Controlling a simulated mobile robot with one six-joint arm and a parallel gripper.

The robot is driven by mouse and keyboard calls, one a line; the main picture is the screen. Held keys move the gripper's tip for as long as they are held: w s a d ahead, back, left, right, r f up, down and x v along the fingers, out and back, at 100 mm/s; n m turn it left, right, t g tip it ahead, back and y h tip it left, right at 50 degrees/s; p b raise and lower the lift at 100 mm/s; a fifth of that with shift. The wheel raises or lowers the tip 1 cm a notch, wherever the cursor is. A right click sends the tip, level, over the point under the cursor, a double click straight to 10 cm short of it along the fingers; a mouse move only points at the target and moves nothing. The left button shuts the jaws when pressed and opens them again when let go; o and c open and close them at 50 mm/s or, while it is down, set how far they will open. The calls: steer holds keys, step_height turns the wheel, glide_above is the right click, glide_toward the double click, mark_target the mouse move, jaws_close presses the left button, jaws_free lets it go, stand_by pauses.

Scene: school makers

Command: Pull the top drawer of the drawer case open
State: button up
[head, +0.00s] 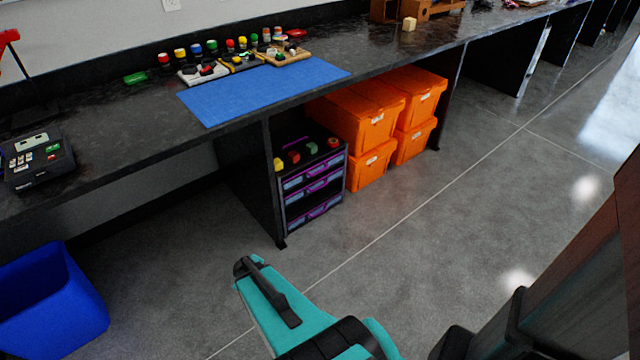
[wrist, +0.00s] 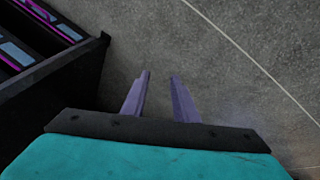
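The drawer case (head: 332,206) is a black case with several purple-trimmed drawers, standing on the floor under the black bench. Its top drawer (head: 313,171) is the uppermost front with a purple handle, and it looks shut. Part of the case's front, with purple and pale blue strips, shows at the upper left of the wrist view (wrist: 35,30). My gripper (wrist: 160,80) has its two fingers apart with only grey floor between them. It is to the right of the case in the wrist view, touching nothing. In the head view my teal arm reaches toward the case, and the fingers cannot be made out.
Orange bins (head: 365,125) are stacked right of the case. A black bench leg panel (head: 252,185) stands left of it. Small coloured items lie on top of the case. A blue bin (head: 50,300) stands at lower left. The floor (head: 410,230) in front is clear.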

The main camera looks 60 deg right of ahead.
steer(key=w+d+n+t+h+b, duration=0.15)
steer(key=d+b, duration=0.25)
steer(key=d, duration=0.5)
steer(key=w+d+r+t+h+b, duration=0.1)
steer(key=d+t+h+b, duration=0.15)
steer(key=d, duration=0.65)
steer(key=w+d+n+t+h+b, duration=0.15)
steer(key=d+b, duration=0.25)
steer(key=d, duration=0.4)
steer(key=s+d+r+n+t+h+b, duration=0.2)
steer(key=s+d+b, duration=0.3)
steer(key=d, duration=0.3)
steer(key=s+d+r+n+t+h+b, duration=0.2)
steer(key=s+d+r+b, duration=0.3)
steer(key=d, duration=0.4)
steer(key=shift+s+d+n+t, duration=0.35)
steer(key=shift+s+t, duration=0.2)
steer(key=shift+t, duration=0.3)
steer(key=shift+w+b, duration=0.1)
steer(key=shift+b, duration=0.2)
steer(key=b+x, duration=0.4)
steer(key=x, duration=0.9)
steer(key=shift+d, duration=0.3)
steer(key=shift+w+r, duration=0.1)
